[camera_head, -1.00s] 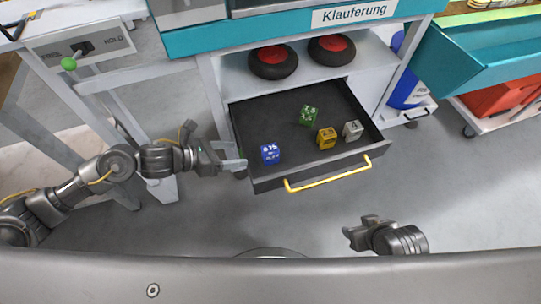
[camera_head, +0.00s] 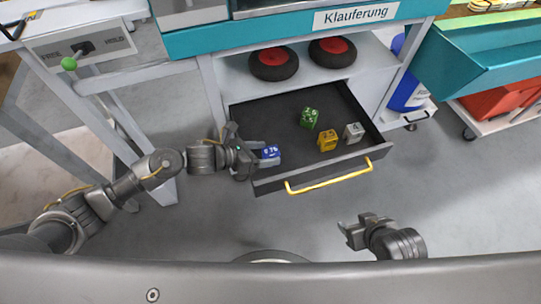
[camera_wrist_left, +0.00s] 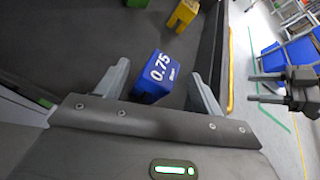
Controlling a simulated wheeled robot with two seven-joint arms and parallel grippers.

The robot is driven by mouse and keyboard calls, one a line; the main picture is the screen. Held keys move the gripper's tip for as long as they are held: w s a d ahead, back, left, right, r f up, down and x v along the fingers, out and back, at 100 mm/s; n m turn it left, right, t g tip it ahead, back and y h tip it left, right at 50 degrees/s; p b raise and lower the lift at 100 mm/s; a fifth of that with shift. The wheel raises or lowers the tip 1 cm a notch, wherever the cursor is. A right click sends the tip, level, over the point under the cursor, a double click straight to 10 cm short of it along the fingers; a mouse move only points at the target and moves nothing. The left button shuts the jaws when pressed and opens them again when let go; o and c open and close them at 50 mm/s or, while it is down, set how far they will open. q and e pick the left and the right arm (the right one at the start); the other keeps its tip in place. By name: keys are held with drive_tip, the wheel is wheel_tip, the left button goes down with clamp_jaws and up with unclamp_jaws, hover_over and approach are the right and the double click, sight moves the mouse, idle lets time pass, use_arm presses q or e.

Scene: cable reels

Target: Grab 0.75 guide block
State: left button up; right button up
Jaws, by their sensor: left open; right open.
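The blue 0.75 guide block (camera_head: 271,153) sits in the left front part of the open black drawer (camera_head: 270,108). In the left wrist view the blue block (camera_wrist_left: 157,74) shows its white 0.75 label. My left gripper (camera_head: 266,155) is open, with one finger on each side of the block. In the left wrist view its fingertips (camera_wrist_left: 157,78) straddle the block, with a visible gap on the left; contact on the right cannot be told. My right gripper (camera_head: 352,232) is open and empty, in front of the drawer.
A green block (camera_head: 309,118), a yellow block (camera_head: 327,140) and a grey block (camera_head: 353,132) lie further right in the drawer. The drawer has a yellow handle (camera_head: 329,177). Two black and red wheels (camera_head: 273,63) rest on the shelf above. The floor in front is clear.

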sight(266, 157)
use_arm(q)
drive_tip(key=shift+d, duration=0.1)
use_arm(e)
drive_tip(key=shift+w+a, duration=0.1)
drive_tip(key=shift+w, duration=0.05)
use_arm(q)
drive_tip(key=shift+f, duration=0.1)
drive_tip(key=c, duration=1.4)
use_arm(e)
drive_tip(key=shift+r, duration=0.1)
use_arm(q)
drive_tip(key=shift+c, duration=0.2)
